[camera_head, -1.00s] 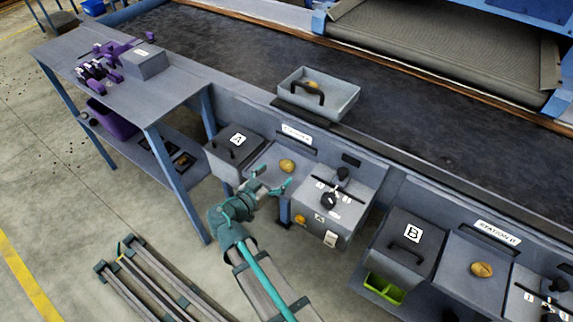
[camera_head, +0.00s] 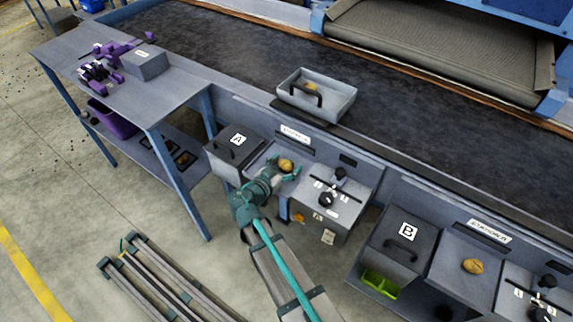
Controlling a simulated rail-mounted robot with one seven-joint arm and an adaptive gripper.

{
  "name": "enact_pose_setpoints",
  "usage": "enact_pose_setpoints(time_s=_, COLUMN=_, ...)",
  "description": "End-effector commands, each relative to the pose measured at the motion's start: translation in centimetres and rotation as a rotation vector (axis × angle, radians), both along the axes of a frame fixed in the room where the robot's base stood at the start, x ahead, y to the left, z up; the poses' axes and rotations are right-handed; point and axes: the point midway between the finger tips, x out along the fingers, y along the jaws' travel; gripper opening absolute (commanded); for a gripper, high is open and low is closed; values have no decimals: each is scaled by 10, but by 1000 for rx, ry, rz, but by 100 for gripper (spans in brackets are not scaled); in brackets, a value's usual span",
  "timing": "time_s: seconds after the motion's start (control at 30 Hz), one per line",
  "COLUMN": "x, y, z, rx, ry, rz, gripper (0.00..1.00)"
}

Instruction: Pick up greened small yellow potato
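A small yellow-brown potato (camera_head: 286,165) lies on the grey tray of the station beside box A. My gripper (camera_head: 283,172) is at this potato, its teal fingers spread on either side of it. The fingers look open; I cannot tell whether they touch it. Another yellow-brown potato (camera_head: 473,266) lies on the station tray beside box B. A third potato (camera_head: 311,86) sits in the grey handled bin on the dark belt. Greening is too small to make out on any of them.
Box A (camera_head: 233,146) stands left of my gripper, and a panel with black knobs (camera_head: 331,197) stands to its right. Box B (camera_head: 403,241) is farther right. The grey bin (camera_head: 336,107) stands behind the station. A side table (camera_head: 180,90) is at left.

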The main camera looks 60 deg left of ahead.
Motion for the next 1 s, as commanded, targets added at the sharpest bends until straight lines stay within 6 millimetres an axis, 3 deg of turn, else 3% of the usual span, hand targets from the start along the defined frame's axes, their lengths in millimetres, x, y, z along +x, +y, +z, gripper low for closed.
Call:
enact_pose_setpoints(time_s=0.03, x=0, y=0, z=0, rx=0, ry=0, rz=0, gripper=64)
enact_pose_setpoints(time_s=0.3, x=0, y=0, z=0, rx=0, ry=0, rz=0, gripper=20)
enact_pose_setpoints(time_s=0.73, x=0, y=0, z=5, rx=1, ry=-1, rz=-1, gripper=20)
enact_pose_setpoints(time_s=1.0, x=0, y=-1, z=30, rx=3, ry=0, rz=-1, gripper=20)
